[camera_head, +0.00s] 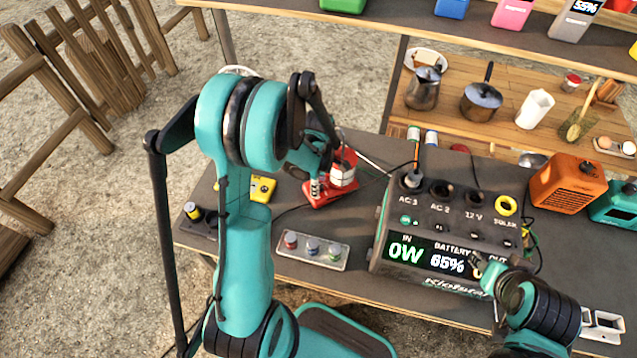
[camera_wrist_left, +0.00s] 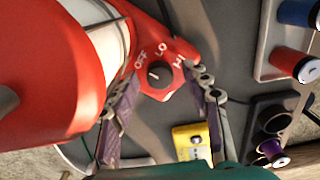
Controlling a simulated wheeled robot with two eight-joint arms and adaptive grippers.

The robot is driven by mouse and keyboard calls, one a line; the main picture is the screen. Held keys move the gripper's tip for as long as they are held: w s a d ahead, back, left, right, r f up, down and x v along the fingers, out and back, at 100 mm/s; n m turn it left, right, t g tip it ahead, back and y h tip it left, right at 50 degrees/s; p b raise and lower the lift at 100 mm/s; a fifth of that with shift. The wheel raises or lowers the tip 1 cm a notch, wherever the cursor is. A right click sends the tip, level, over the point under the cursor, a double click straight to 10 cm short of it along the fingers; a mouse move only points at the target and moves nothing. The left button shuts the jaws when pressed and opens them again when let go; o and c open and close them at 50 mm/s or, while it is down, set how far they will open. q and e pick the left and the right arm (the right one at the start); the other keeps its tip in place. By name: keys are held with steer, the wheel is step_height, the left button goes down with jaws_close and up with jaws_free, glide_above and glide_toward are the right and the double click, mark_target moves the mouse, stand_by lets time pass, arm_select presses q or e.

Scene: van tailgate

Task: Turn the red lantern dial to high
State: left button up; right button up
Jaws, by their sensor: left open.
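The red lantern (camera_head: 343,168) stands on the table in the head view, partly hidden by my left arm. In the left wrist view its red body (camera_wrist_left: 62,75) fills the left. Its dark dial (camera_wrist_left: 160,74) sits on the red base below the letters OFF, LO and HI. A pale mark on the dial appears to be on its left side, nearest OFF. My left gripper (camera_wrist_left: 165,82) is open, with one finger on each side of the dial; contact cannot be told. My right gripper (camera_head: 486,268) is in front of the power station's display; its jaws are unclear.
The power station (camera_head: 392,215) stands right of the lantern. A tray of several coloured knobs (camera_head: 313,250) lies in front. A yellow device (camera_head: 262,188) is left of the lantern. An orange box (camera_head: 566,185) stands farther right.

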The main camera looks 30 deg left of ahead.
arm_select(q)
jaws_close()
steer(key=shift+m, duration=0.3)
steer(key=m+b, duration=0.1)
steer(key=m, duration=0.2)
steer(key=shift+m, duration=0.3)
steer(key=m+b, duration=0.1)
steer(key=m, duration=0.4)
steer(key=shift+m, duration=0.3)
steer(key=m, duration=0.3)
steer(key=shift+m, duration=0.3)
steer(key=m, duration=0.3)
steer(key=shift+m+b, duration=0.3)
steer(key=shift+b, duration=0.05)
steer(key=m, duration=0.6)
steer(key=shift+m, duration=0.3)
